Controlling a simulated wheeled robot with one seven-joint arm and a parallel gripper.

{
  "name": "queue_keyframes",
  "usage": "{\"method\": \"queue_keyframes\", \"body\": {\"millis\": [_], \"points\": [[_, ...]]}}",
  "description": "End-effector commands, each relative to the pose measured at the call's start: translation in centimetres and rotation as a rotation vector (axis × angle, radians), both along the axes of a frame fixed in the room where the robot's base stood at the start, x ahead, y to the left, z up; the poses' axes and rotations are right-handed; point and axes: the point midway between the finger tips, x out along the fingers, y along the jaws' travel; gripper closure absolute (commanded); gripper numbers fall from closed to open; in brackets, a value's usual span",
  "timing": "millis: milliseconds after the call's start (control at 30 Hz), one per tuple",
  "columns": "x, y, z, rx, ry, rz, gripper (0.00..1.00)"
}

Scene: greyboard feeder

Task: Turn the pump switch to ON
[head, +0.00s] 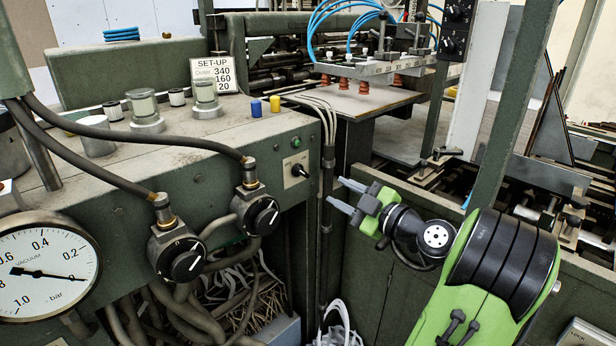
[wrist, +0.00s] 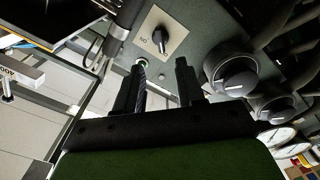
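The pump switch (head: 297,170) is a small black rotary knob on a pale square plate, on the green front panel near its right end. In the wrist view the switch (wrist: 178,40) is close ahead, above the fingertips, and lettering that looks like an inverted "ON" shows beside the knob. I cannot tell its setting for sure. My gripper (head: 340,194) is open and empty, to the right of the switch and apart from it. In the wrist view my gripper (wrist: 161,64) has its two dark fingers spread, with nothing between them.
Two larger black dials (head: 262,216) (head: 186,260) with hoses sit left of the switch. A green button (head: 296,143) is just above it. A vertical pipe (head: 325,190) and cables run between panel and gripper side. A vacuum gauge (head: 45,268) is far left.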

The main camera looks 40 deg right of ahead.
Motion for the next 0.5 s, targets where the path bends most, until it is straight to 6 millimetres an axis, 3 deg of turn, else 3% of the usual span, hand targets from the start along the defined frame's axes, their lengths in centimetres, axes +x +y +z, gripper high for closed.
{"method": "queue_keyframes", "body": {"millis": [300, 500], "points": [[7.9, 0.4, 0.1, 0.0, 0.001, 0.005, 0.62], [10.4, 0.3, 0.0, 0.001, 0.002, 0.001, 0.62]]}}
